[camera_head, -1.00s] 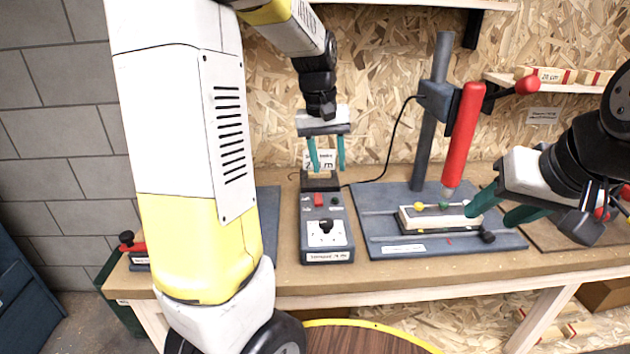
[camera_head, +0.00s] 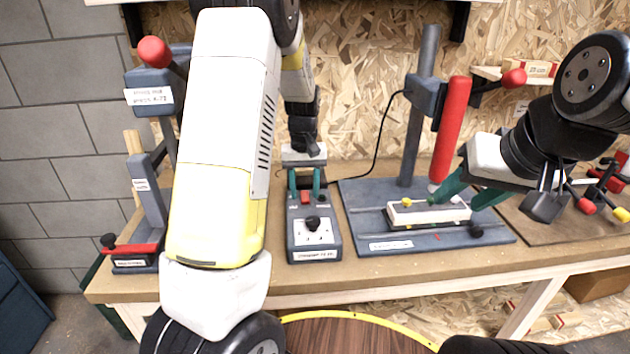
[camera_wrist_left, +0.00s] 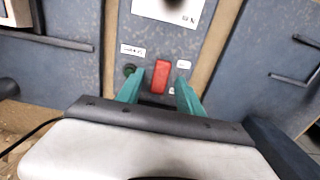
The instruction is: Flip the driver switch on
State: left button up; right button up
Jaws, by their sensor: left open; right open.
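The grey driver box (camera_head: 313,243) stands on the bench, with a knob on a white plate at its front. Its red switch (camera_head: 305,197) is on the upper part of the box; it also shows in the left wrist view (camera_wrist_left: 161,76), between two small labels and beside a dark green round lamp. My left gripper (camera_head: 304,193) is open above the box, its green fingertips on either side of the red switch. Contact cannot be told. My right gripper (camera_head: 455,205) is open, its fingers by the white block (camera_head: 408,214) on the fixture plate.
A drill-like stand with a red tool (camera_head: 453,130) rises behind the white block. A press with a red ball handle (camera_head: 154,51) stands at the left, partly behind my left arm. A black cable (camera_head: 380,140) runs from the stand towards the box.

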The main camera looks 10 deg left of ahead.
aim_at(305, 192)
pick_arm(q)
jog(key=shift+f, duration=0.1)
grip_shut()
jog(key=shift+w+g, duration=0.25)
jog(key=shift+g, duration=0.65)
grip_release()
jog(key=r, duration=0.5)
jog(key=w+r, duration=0.1)
jog(key=r, duration=0.1)
jog(key=shift+w+a+r, duration=0.1)
jog(key=shift+a+r, duration=0.1)
jog(key=shift+r, duration=0.1)
